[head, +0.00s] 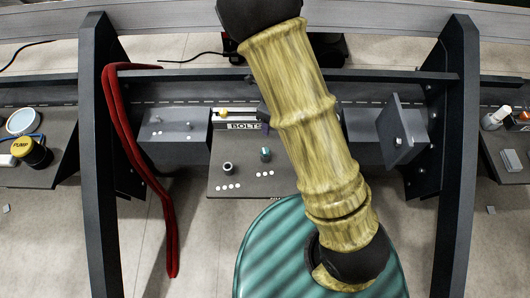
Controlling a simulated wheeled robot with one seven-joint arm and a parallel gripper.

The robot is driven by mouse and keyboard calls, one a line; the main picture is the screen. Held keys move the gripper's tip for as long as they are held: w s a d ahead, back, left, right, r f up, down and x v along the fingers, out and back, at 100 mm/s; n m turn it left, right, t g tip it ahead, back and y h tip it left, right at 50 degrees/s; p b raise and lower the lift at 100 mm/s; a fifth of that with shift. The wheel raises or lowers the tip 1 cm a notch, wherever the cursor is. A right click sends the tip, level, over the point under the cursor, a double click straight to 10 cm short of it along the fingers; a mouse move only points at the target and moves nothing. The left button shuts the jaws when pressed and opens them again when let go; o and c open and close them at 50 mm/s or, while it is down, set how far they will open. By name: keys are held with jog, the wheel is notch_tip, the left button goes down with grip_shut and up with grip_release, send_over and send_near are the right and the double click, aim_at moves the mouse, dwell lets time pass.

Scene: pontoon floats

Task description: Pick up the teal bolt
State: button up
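A small teal bolt (265,154) stands on a dark grey plate (250,186) near the middle of the head view, just left of my arm. It looks upright, with its teal top facing up. My gripper cannot be made out in this view. My yellow-green arm crosses the picture from lower right to top centre and covers the area right of the bolt.
A grey bolt or ring (227,168) stands left of the teal bolt. Behind them is a tray labelled BOLTS (243,126). A red hose (150,175) hangs at left. Dark uprights (100,150) flank the plate, with a bracket (402,135) at right.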

jog(key=f+m, duration=0.1)
jog(key=w+a+f+m, duration=0.1)
jog(key=a+f+m, duration=0.1)
jog(key=m, duration=0.1)
jog(key=shift+w+a+f, duration=0.1)
jog(key=shift+w+a, duration=0.15)
send_over(265, 151)
jog(key=f, duration=1.2)
jog(key=shift+w+a+f, duration=0.1)
jog(key=shift+w+a, duration=0.15)
jog(key=shift+w, duration=0.05)
jog(key=shift+s+d+f+p, duration=0.1)
jog(key=shift+d+f+p, duration=0.1)
jog(key=shift+f, duration=1.1)
jog(key=shift+s+d+f+p, duration=0.1)
jog(key=shift+f+p, duration=0.05)
jog(key=shift+f, duration=1.15)
